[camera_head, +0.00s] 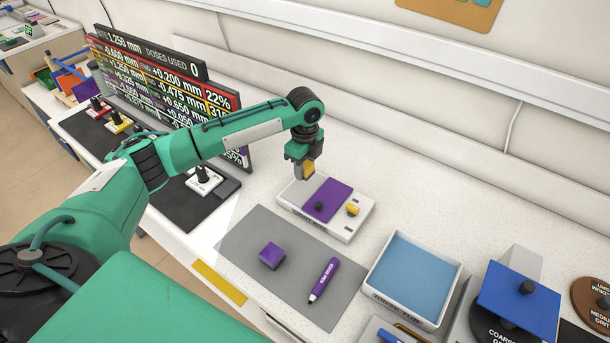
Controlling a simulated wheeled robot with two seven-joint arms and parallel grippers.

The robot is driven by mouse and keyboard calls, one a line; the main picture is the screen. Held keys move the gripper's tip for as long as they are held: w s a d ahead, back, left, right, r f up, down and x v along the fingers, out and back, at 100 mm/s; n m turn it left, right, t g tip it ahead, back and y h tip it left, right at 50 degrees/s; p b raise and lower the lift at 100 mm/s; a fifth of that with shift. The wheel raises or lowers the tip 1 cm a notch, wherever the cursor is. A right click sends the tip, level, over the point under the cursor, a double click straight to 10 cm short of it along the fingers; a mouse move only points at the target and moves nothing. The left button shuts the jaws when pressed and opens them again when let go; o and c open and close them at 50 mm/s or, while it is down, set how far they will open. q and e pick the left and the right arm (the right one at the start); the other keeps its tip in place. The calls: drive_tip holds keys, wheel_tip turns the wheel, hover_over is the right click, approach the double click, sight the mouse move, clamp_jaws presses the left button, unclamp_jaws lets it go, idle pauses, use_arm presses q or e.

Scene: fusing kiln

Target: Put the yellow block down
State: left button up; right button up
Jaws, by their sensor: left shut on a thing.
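My left gripper (306,164) comes in from the left and points down. It is shut on the yellow block (308,171), of which only a small part shows below the jaws. The block is at the back edge of a white tray-like base (347,232); I cannot tell whether it touches the base or hangs above it. A purple plate (331,193) with a dark knob lies on the base in front of the gripper. A small yellow piece (352,209) sits on the base to the right of the plate. My right gripper is not in view.
A purple block (271,256) and a purple marker (324,279) lie on a grey mat (249,226). A blue-lined tray (414,271) and a blue plate (522,297) are at right. A display board (160,82) stands behind my arm. The white counter behind the base is clear.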

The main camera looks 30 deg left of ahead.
sight(304, 187)
use_arm(q)
drive_tip(key=shift+f+p, duration=0.5)
drive_tip(key=shift+f, duration=2)
drive_tip(key=o, duration=1.1)
drive_tip(key=shift+f, duration=0.1)
wheel_tip(304, 187, up, 11)
drive_tip(key=b, duration=0.3)
drive_tip(key=shift+r, duration=0.65)
